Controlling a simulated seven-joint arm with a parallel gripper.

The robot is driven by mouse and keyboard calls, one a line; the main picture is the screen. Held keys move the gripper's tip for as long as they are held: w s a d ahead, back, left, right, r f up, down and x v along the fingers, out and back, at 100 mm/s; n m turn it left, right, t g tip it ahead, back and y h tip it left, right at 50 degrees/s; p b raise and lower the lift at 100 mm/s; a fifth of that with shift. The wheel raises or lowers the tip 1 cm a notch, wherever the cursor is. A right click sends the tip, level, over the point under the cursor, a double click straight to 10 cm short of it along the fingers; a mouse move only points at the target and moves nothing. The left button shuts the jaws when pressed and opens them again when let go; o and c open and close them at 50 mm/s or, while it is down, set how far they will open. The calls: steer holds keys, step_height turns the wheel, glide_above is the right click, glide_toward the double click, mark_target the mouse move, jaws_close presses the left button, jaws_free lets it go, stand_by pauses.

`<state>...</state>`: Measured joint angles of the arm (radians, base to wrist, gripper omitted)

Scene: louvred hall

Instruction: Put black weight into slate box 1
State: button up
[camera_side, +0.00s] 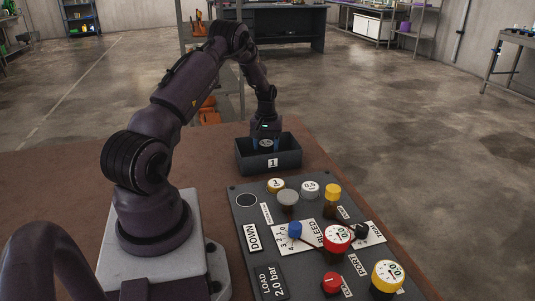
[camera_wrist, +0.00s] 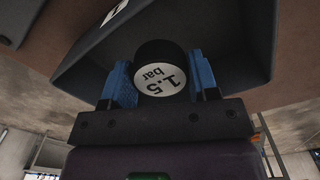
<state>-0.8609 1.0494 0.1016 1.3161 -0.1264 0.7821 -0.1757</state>
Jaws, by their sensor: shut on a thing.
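Slate box 1 (camera_side: 285,160) is a dark open box with a white "1" label on its front wall, at the table's far edge. My gripper (camera_side: 266,146) points down into the box's opening. In the wrist view its two blue fingers (camera_wrist: 163,84) are shut on the black weight (camera_wrist: 158,50), a round black piece with a white face marked "1.5 bar". The box's walls (camera_wrist: 235,50) surround the weight there. In the side view the weight shows small between the fingers. I cannot tell whether it touches the box floor.
A dark panel (camera_side: 243,225) lies nearer on the brown table (camera_side: 60,195). It carries a weight marked "1" (camera_side: 276,184), a "0.5" weight (camera_side: 310,187), a yellow-topped post (camera_side: 332,196), gauges (camera_side: 337,236) and knobs. An empty round recess (camera_side: 246,200) is at its far left corner.

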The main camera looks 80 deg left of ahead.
mark_target(268, 152)
steer(key=shift+w+a+f, duration=0.35)
steer(key=shift+a+f, duration=0.1)
steer(key=shift+f, duration=1.6)
steer(key=shift+f, duration=0.2)
steer(key=o, duration=1.3)
steer(key=shift+r, duration=0.1)
